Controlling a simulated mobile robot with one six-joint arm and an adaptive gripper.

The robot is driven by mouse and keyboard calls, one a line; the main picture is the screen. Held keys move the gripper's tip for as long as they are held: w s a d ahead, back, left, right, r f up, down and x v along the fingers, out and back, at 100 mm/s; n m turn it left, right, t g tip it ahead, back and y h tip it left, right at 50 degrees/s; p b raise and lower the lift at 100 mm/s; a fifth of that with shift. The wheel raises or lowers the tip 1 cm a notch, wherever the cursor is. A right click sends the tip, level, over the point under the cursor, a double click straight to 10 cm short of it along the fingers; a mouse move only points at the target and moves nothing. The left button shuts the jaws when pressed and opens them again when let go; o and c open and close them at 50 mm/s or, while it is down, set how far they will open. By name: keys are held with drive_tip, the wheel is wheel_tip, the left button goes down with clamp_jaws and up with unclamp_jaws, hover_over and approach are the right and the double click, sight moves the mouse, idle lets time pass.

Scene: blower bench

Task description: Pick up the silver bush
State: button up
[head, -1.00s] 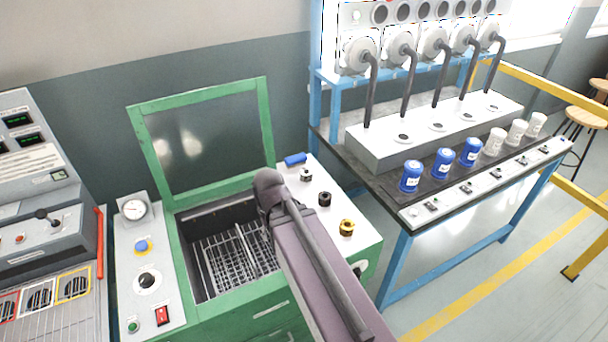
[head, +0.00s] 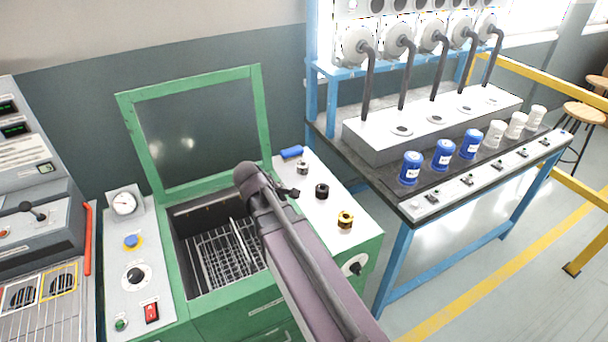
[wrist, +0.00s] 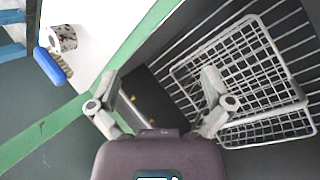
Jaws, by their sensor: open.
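The silver bush (head: 302,167) is a small silver ring-like part. It stands on the white top to the right of the green machine's open basin, behind the black bush (head: 322,190) and the brass-coloured one (head: 345,219). In the wrist view the silver bush (wrist: 62,38) shows at the upper left, beside a blue-handled brush (wrist: 48,66). My gripper (wrist: 160,82) is open and empty, with its fingers apart over the basin's edge. In the head view my gripper (head: 286,190) is partly hidden behind my arm, left of the bushes.
The basin holds a wire basket (head: 215,258), and its green-framed lid (head: 195,130) stands open behind. The blue brush (head: 291,153) lies just behind the silver bush. A blue-framed bench (head: 440,205) with blue and white jars stands to the right.

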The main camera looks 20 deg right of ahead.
drive_tip(key=w+d+n+t+h+b, duration=0.1)
drive_tip(key=w+d+n+h+b, duration=0.2)
drive_tip(key=w+n, duration=0.3)
drive_tip(key=n+t+h+b, duration=0.3)
drive_tip(key=n+h, duration=0.1)
drive_tip(key=n, duration=0.3)
approach(303, 168)
drive_tip(key=shift+w+a+r, duration=0.15)
drive_tip(key=shift+a+r, duration=0.35)
drive_tip(key=shift+w+a+r, duration=0.15)
drive_tip(key=shift+a+r, duration=0.35)
drive_tip(key=shift+r, duration=0.05)
drive_tip(key=shift+y, duration=0.3)
drive_tip(key=b+x, duration=0.2)
drive_tip(key=x, duration=0.5)
drive_tip(key=shift+d+f+b, duration=0.2)
drive_tip(key=shift+f+b, duration=0.1)
drive_tip(key=shift+b, duration=0.1)
drive_tip(key=shift+w+d+f, duration=0.1)
drive_tip(key=shift+w+d, duration=0.1)
drive_tip(key=shift+d, duration=0.3)
